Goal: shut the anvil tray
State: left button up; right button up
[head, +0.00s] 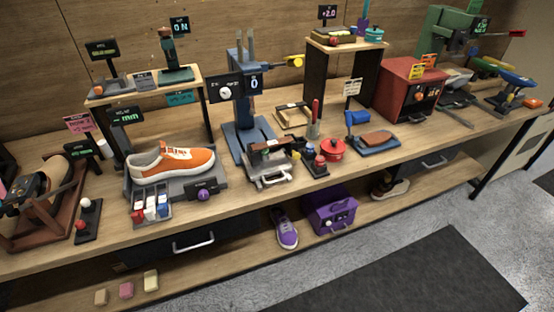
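A blue press (246,100) with a dial and a small display reading 0 stands near the middle of the workbench. At its foot a grey metal tray with a handle (270,175) sticks out toward the bench's front edge. I take this to be the anvil tray; it looks pulled out from the press. A brown and dark block (270,146) sits at its back and hides where it joins the press. Neither of my grippers is in view.
An orange sneaker (175,162) lies on a grey stand left of the press. A red pot (332,149) and a small dark stand with knobs (312,160) are close to the tray's right. A purple box (332,213) and purple sneaker (285,228) are on the lower shelf.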

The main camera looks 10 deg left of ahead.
aim_at(275, 163)
jog(key=k, duration=1.35)
jog(key=u, duration=0.5)
jog(key=i, duration=0.55)
jog(key=u, duration=0.75)
jog(key=i, duration=0.85)
jog(key=z, duration=0.15)
